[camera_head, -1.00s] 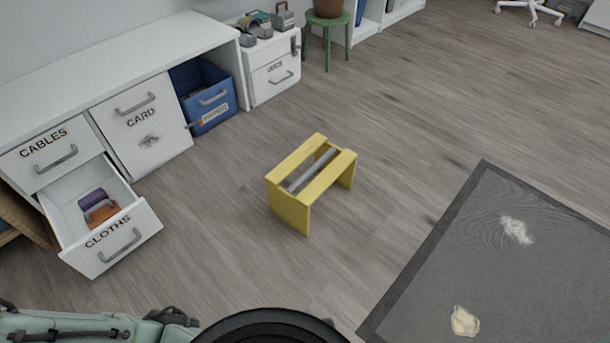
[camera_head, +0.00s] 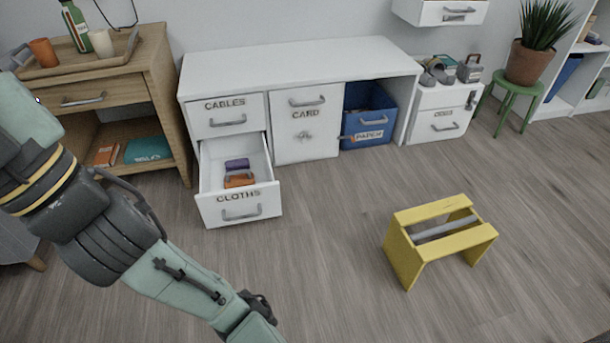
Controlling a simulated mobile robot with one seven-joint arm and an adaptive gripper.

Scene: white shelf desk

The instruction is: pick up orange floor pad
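An orange folded cloth-like pad (camera_head: 239,180) lies in the open drawer labelled CLOTHS (camera_head: 240,207), at the front of the drawer. A purple folded piece (camera_head: 236,164) lies right behind it. Whether the orange piece is the floor pad I cannot tell; no other orange pad shows on the floor. My arm reaches in from the left side and runs down to the bottom edge, in front of and below the drawer. My gripper's fingertips are not in view.
The white desk (camera_head: 290,62) has shut CABLES and CARD fronts and a blue PAPER bin (camera_head: 367,115). A yellow step stool (camera_head: 438,235) stands on the floor at right. A wooden cabinet (camera_head: 160,95) stands at left. Floor between drawer and stool is clear.

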